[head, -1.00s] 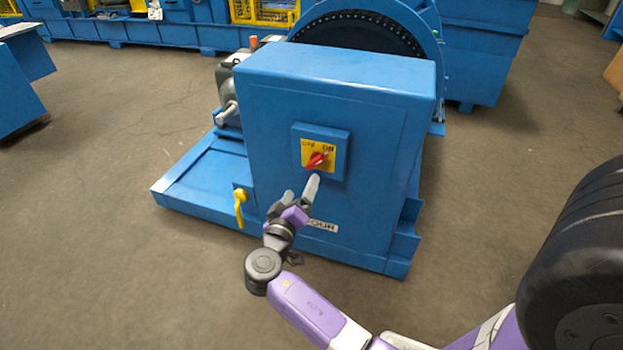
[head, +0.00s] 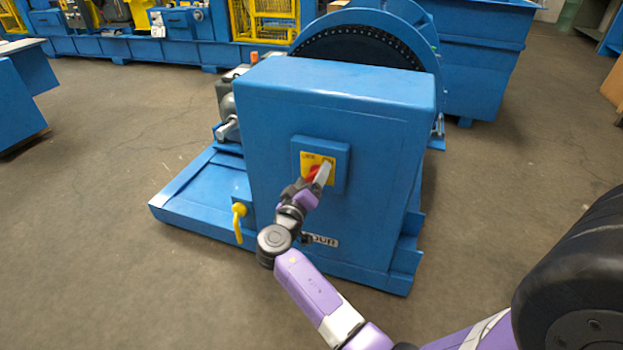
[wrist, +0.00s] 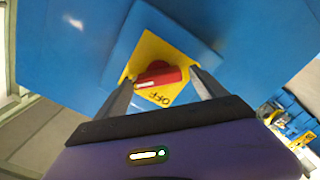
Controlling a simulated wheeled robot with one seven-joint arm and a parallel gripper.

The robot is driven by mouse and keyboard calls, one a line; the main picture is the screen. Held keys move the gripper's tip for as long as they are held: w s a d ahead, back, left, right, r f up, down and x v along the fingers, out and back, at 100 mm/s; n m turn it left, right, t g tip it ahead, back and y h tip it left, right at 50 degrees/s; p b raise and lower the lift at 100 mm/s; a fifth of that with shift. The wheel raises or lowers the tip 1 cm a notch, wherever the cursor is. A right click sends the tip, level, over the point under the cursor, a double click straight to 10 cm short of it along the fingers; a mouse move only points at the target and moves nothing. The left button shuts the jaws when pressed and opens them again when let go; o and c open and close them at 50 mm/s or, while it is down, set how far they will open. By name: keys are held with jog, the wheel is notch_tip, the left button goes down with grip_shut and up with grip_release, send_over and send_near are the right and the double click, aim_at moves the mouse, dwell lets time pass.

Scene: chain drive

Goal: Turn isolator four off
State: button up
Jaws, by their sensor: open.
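The isolator is a red rotary handle (wrist: 160,74) on a yellow plate (head: 319,160), mounted on a blue switch box (head: 338,153) on the front of a blue cabinet (head: 270,120). My gripper (wrist: 162,84) is open, with one finger on each side of the red handle in the wrist view. I cannot tell whether either finger touches it. The word OFF reads on the yellow plate below the handle. In the head view my gripper (head: 315,174) covers part of the handle.
A yellow hooked part (head: 239,221) sticks out at the cabinet's lower left. A large chain wheel (head: 365,42) stands behind the cabinet. The blue base (head: 190,205) extends to the left. The grey floor (head: 110,260) at left is clear.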

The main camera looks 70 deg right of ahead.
jog(key=c, duration=1.4)
jog(key=shift+o, duration=0.2)
jog(key=shift+n, duration=0.3)
jog(key=n+p, duration=0.2)
jog(key=n, duration=0.1)
jog(key=shift+w+a+n, duration=0.1)
jog(key=shift+n, duration=0.2)
jog(key=n+p, duration=0.3)
jog(key=n, duration=0.1)
jog(key=shift+f+n, duration=0.1)
jog(key=shift+n, duration=0.2)
jog(key=n+p, duration=0.3)
jog(key=n, duration=0.2)
jog(key=shift+f, duration=0.1)
jog(key=shift+f+n+p, duration=0.2)
jog(key=shift+n+p, duration=0.8)
jog(key=shift+n, duration=1)
